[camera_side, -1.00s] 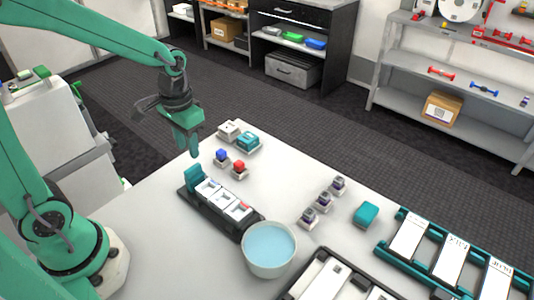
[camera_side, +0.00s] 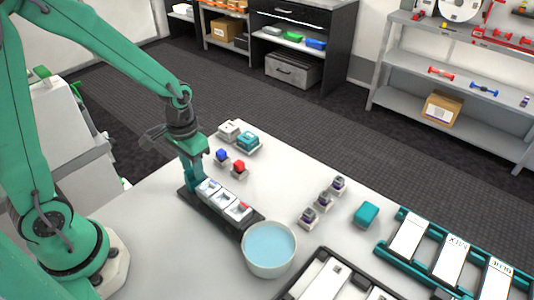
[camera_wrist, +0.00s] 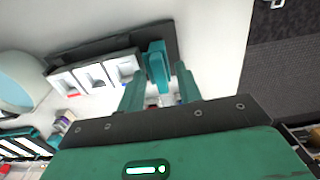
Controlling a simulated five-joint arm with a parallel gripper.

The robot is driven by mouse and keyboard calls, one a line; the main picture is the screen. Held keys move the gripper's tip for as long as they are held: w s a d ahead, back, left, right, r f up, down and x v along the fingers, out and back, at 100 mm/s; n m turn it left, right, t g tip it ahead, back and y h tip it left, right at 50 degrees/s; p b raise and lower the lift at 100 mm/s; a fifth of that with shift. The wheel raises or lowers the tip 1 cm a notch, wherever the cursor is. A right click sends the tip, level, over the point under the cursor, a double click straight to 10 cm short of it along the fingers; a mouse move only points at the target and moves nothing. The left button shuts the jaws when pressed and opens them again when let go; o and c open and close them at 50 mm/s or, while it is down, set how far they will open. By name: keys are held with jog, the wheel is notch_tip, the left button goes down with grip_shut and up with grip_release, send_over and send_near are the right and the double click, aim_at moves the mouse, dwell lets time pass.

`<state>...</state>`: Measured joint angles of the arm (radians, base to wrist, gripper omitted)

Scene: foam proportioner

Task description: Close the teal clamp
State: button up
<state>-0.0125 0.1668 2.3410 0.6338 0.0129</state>
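The teal clamp (camera_wrist: 157,62) stands at the end of a black rail (camera_wrist: 90,48) that carries several white modules (camera_wrist: 92,74). In the side view the rail (camera_side: 228,224) lies on the white table, and the clamp at its left end is largely hidden behind or merged with my fingers. My gripper (camera_wrist: 159,78) is open in the wrist view, with one finger on each side of the clamp and visible gaps between. In the side view my gripper (camera_side: 192,172) is right over the clamp end of the rail. I cannot tell whether it touches the clamp.
A bowl of blue liquid (camera_side: 270,247) stands at the rail's near end. Small blue (camera_side: 222,155) and red (camera_side: 239,168) pieces sit just behind the rail. A teal block (camera_side: 366,214) and teal-framed rack (camera_side: 448,262) are to the right.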

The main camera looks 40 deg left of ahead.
jog(key=shift+c, duration=0.2)
grip_shut()
jog(key=shift+d, duration=1.05)
jog(key=shift+o, duration=0.2)
grip_release()
jog(key=shift+r, duration=0.1)
notch_tip(320, 180, up, 8)
